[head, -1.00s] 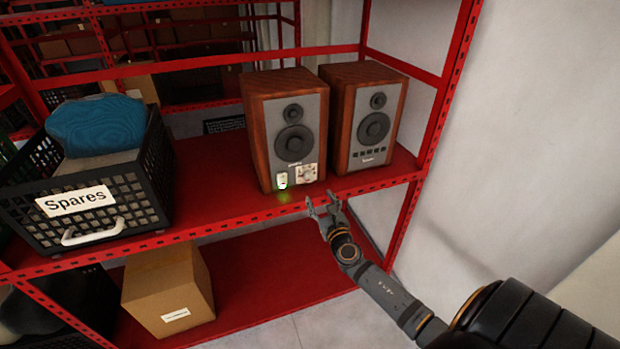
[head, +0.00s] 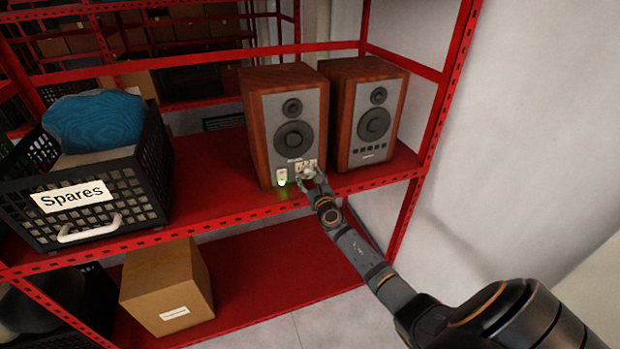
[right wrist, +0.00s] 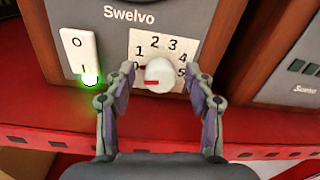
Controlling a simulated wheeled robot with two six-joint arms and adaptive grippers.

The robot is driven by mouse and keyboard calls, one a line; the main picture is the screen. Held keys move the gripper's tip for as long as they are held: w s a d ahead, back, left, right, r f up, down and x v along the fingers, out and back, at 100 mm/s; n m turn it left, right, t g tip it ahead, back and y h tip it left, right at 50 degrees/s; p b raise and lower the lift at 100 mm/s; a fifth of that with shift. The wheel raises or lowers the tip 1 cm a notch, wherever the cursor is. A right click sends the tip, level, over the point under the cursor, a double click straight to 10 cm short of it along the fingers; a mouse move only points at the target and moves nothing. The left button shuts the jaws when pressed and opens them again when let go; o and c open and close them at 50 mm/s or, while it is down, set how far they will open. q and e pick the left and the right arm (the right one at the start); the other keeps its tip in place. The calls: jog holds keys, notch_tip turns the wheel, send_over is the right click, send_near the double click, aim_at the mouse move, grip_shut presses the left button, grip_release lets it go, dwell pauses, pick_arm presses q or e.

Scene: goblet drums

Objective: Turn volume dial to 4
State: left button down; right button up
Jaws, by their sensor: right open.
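The volume dial (right wrist: 159,75) is a white knob on the lower front of the left speaker (head: 290,130). Its scale plate shows the numbers 0 to 5, and a red mark on the knob lies at its left side, near the 0. My right gripper (right wrist: 157,82) is open, with one finger on each side of the dial. I cannot tell whether the fingers touch it. In the head view my right gripper (head: 308,176) covers most of the dial. A white switch (right wrist: 80,55) with a lit green light is left of the scale. My left gripper is not in view.
A second speaker (head: 368,120) stands just right of the first on the red shelf (head: 215,185). A black crate (head: 140,200) labelled Spares stands at the left. A cardboard box (head: 165,285) sits on the lower shelf. A red post (head: 440,110) rises at the right.

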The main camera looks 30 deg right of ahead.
grip_shut()
